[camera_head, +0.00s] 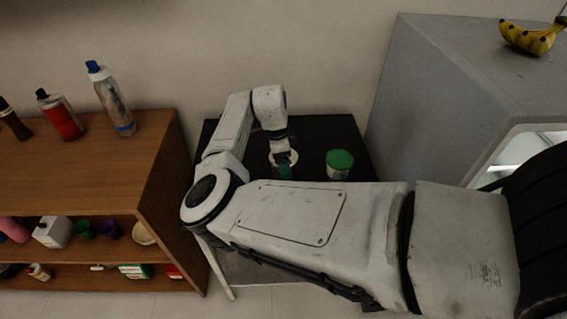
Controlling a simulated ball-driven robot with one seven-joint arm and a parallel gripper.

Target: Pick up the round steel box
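A dark table (318,133) stands against the wall, partly covered by my arm. On it, right of my gripper, stands a round can with a green lid (340,158) and a pale side. My gripper (283,163) points down over the table at the end of my white arm. A pale round thing (293,156) shows behind and around the gripper's end, with a small teal patch in front. Which of these round things is the steel box I cannot tell. The fingers are too small and dark to tell whether they are open or shut.
A wooden shelf (95,170) on the left carries a spray bottle (110,98), a red bottle (60,115) and several small things below. A grey cabinet (440,85) with bananas (530,38) on top stands right of the table. My arm hides the table's front.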

